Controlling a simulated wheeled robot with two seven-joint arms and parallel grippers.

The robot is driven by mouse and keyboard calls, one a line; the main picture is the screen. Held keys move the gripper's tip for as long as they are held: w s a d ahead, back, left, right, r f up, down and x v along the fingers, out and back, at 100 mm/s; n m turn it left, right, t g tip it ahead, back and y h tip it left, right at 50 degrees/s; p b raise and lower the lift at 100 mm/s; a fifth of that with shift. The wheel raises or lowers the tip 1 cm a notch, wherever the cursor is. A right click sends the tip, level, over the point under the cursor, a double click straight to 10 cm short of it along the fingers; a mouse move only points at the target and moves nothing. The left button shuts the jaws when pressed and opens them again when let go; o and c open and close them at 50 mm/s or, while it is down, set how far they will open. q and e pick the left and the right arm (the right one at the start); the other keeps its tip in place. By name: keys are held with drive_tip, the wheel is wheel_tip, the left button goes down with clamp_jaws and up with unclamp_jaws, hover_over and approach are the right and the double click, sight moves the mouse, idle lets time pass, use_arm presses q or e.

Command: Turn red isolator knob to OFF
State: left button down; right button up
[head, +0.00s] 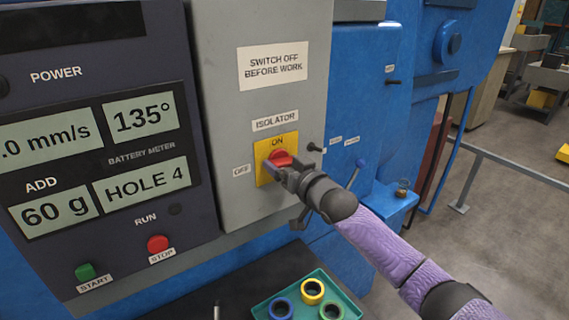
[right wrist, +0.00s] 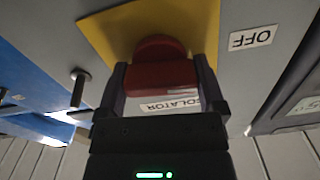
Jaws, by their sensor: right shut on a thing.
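The red isolator knob (head: 281,157) sits on a yellow plate (head: 262,152) on the grey cabinet front. The word ON is printed above the knob, and an OFF label (head: 241,170) is on the cabinet to its left. My right gripper (head: 283,169) is at the knob and covers its lower part in the head view. In the right wrist view the red knob (right wrist: 160,76) is between the two fingers, which are shut on it. The OFF label (right wrist: 250,38) lies apart from the fingers there. My left gripper is not in view.
A black-tipped peg (head: 315,147) sticks out just right of the yellow plate. A dark panel with displays and the STOP button (head: 158,244) is to the left. Below, a green tray (head: 262,304) holds coloured rings. Open floor lies at the right beyond a grey rail (head: 515,165).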

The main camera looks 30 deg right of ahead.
drive_tip(key=shift+f+n, duration=0.1)
drive_tip(key=shift+n, duration=0.8)
drive_tip(key=o, duration=1)
drive_tip(key=shift+c, duration=0.2)
drive_tip(key=shift+s, duration=0.15)
drive_tip(key=s+d+b, duration=0.1)
drive_tip(key=s, duration=0.8)
drive_tip(key=shift+s+d, duration=0.2)
drive_tip(key=shift+s, duration=0.1)
